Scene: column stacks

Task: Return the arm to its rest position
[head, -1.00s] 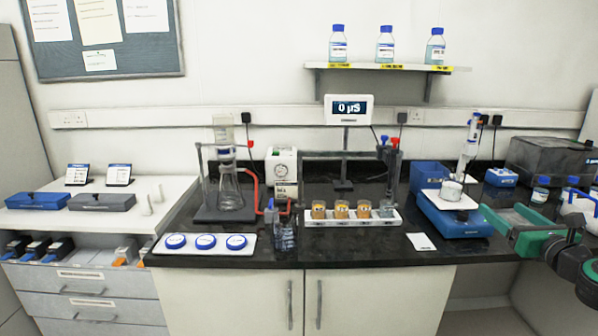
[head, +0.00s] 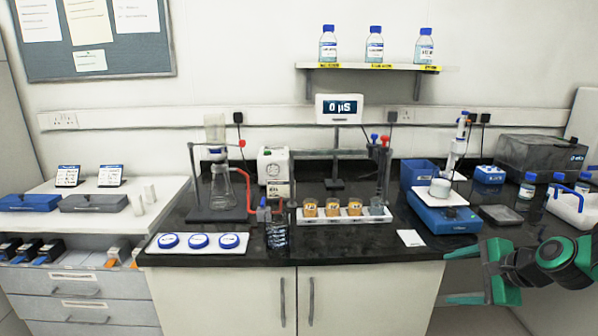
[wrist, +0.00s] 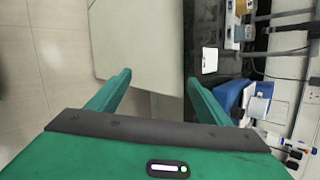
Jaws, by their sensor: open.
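My gripper (head: 466,275) is green and sits at the lower right of the head view, in front of the bench's front edge. Its two fingers are spread apart and point left, with nothing between them. In the wrist view my gripper (wrist: 155,90) also shows open and empty, with the cabinet front and floor beyond the fingers. My dark and green arm links run off to the right in the head view.
The black bench top (head: 345,245) has a blue balance (head: 440,217) near my gripper, with a white card (head: 410,238) beside it. A grey shallow tray (head: 500,215) and a white bottle carrier (head: 572,207) stand to the right. The floor (wrist: 40,80) is clear.

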